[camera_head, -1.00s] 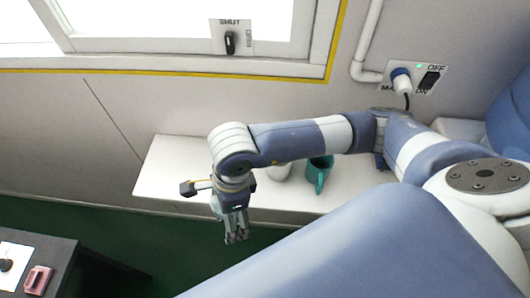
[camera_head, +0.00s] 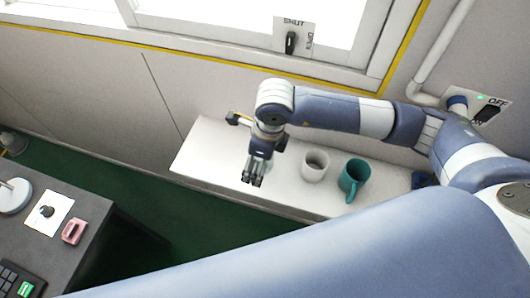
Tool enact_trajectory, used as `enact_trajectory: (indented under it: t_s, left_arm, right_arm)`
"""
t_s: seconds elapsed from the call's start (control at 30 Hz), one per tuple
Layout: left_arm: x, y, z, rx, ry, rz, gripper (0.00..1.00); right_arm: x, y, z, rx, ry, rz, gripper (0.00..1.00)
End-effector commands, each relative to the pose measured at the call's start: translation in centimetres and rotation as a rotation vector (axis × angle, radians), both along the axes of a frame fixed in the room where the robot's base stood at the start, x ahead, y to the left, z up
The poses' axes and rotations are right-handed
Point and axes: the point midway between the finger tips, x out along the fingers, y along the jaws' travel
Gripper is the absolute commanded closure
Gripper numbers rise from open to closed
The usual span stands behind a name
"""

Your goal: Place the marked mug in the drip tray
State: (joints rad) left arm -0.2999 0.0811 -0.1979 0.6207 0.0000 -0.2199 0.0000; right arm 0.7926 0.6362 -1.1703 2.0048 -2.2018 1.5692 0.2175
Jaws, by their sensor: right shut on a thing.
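A teal mug (camera_head: 354,176) and a white mug (camera_head: 315,165) stand upright, side by side, on a white ledge (camera_head: 213,149) along the wall. I can make out no mark on either mug. My right gripper (camera_head: 252,183) points down near the ledge's front edge, left of and apart from both mugs. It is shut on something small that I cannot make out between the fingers. My left gripper is out of view. I see no drip tray that I can be sure of.
A dark desk (camera_head: 95,212) at lower left holds a pink block (camera_head: 74,231), a black knob on a white sheet (camera_head: 60,206), a round grey piece (camera_head: 14,195) and a keypad (camera_head: 20,282). Green floor (camera_head: 135,185) lies between desk and ledge. The ledge's left end is bare.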

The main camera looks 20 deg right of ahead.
Motion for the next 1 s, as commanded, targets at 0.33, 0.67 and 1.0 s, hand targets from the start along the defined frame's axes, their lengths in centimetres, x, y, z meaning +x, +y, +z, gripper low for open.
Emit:
enact_trajectory:
  t_s: [0.33, 0.67, 1.0]
  left_arm:
    - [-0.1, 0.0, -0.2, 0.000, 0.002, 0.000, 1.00]
    - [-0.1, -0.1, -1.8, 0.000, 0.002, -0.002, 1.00]
    - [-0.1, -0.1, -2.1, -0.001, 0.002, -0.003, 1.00]
  right_arm:
    - [2.7, -1.8, -0.3, 0.000, -0.001, -0.001, 0.34]
    - [3.0, -1.9, -3.9, 0.001, 0.000, 0.002, 0.34]
    - [2.9, -1.9, -4.2, 0.001, 0.000, 0.002, 0.05]
